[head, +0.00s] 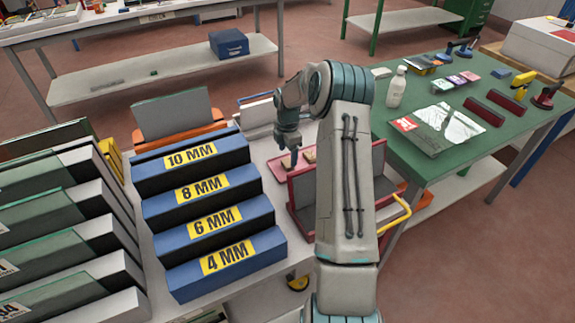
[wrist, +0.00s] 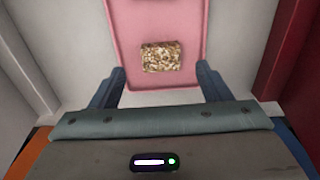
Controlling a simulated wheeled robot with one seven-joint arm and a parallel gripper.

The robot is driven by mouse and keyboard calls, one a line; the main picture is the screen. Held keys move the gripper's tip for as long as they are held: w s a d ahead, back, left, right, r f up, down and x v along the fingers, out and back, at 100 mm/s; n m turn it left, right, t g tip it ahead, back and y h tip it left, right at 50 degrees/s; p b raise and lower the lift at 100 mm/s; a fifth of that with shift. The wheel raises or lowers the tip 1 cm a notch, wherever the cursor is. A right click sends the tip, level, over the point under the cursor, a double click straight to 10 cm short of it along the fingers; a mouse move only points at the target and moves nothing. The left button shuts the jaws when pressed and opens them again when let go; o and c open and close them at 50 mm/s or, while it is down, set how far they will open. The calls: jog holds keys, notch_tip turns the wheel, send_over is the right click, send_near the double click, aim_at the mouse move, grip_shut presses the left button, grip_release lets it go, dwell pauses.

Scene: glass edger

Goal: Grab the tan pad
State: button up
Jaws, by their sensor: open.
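A speckled tan pad (wrist: 161,57) lies in a pink tray (wrist: 123,32) in the wrist view. My gripper (wrist: 161,71) is open above the tray, with one finger to each side of the pad in the picture. The pad shows just past the fingertips, and nothing is between them in their grip. In the head view my gripper (head: 288,158) points down over the pink tray (head: 275,170), and small tan pieces show there, partly hidden by my gripper and arm.
Blue stepped blocks (head: 215,215) marked 4 to 10 MM stand left of the tray. A dark red rack (head: 301,192) stands close on its right, partly behind my arm. A green table (head: 445,150) with a white bottle (head: 397,88) is farther right.

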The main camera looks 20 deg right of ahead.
aim_at(288, 163)
jog(key=shift+f, duration=1.9)
jog(key=c, duration=1.1)
jog(key=shift+o, duration=0.2)
